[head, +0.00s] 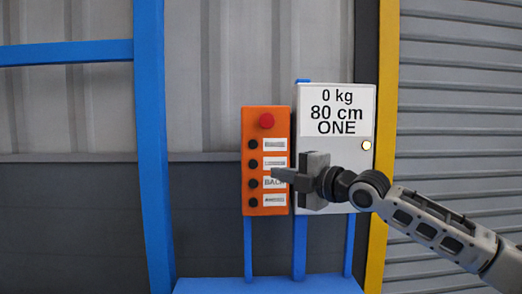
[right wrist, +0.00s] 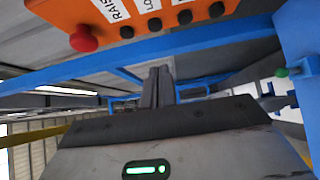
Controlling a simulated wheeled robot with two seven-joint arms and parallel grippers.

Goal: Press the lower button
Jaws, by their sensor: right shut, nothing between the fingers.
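An orange control box (head: 280,118) carries a red knob (head: 267,121) at its top and a column of several black buttons with white labels. In the right wrist view, the label beside the second black button (right wrist: 154,24) starts with "LO", which fits the lower button; in the head view this button (head: 253,164) is second from the top. My right gripper (head: 277,174) is shut and empty, its fingertips over the box's right part, right of and slightly below that button. Its shut fingers also show in the right wrist view (right wrist: 158,75). Contact with the box cannot be told. My left gripper is out of view.
A white sign box (head: 340,99) reading "0 kg 80 cm ONE" stands just right of the orange box. Blue posts (head: 153,140) and a blue platform (head: 260,286) frame the area. A yellow post (head: 385,130) and grey shutter (head: 455,120) lie to the right.

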